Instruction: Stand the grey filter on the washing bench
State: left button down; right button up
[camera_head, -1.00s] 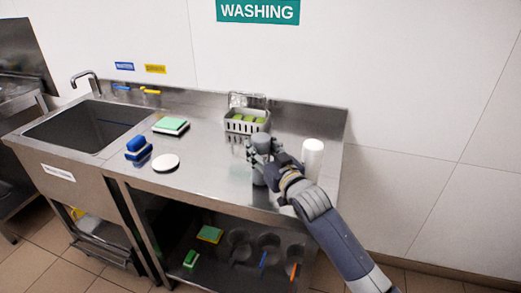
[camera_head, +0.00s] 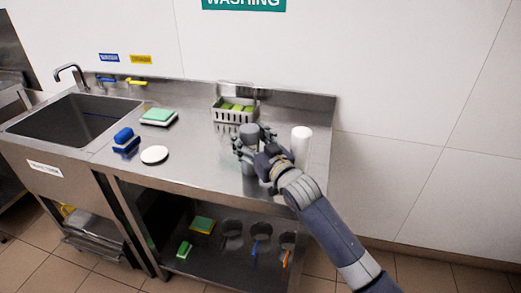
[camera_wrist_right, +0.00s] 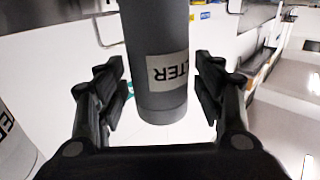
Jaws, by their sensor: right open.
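The grey filter (camera_head: 249,133) is a grey cylinder standing upright, by the look of it, on the washing bench (camera_head: 200,150), near the front edge. In the right wrist view the grey filter (camera_wrist_right: 158,60) shows a pale label ending in "TER", upside down in the picture. My right gripper (camera_head: 250,150) is open around it. In the wrist view a finger of the right gripper (camera_wrist_right: 160,90) lies on each side, with small gaps visible. The gripper partly hides the filter's lower part in the head view. My left gripper is not in view.
A white cylinder (camera_head: 301,143) stands just right of my gripper. A grey basket (camera_head: 234,112) with green items is behind. A white disc (camera_head: 154,154), a blue brush (camera_head: 124,137), a green sponge (camera_head: 158,116) and the sink (camera_head: 75,118) lie left. A lower shelf holds several items.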

jog(key=v, duration=1.1)
jog(key=shift+s+b, duration=0.3)
jog(key=shift+b, duration=0.15)
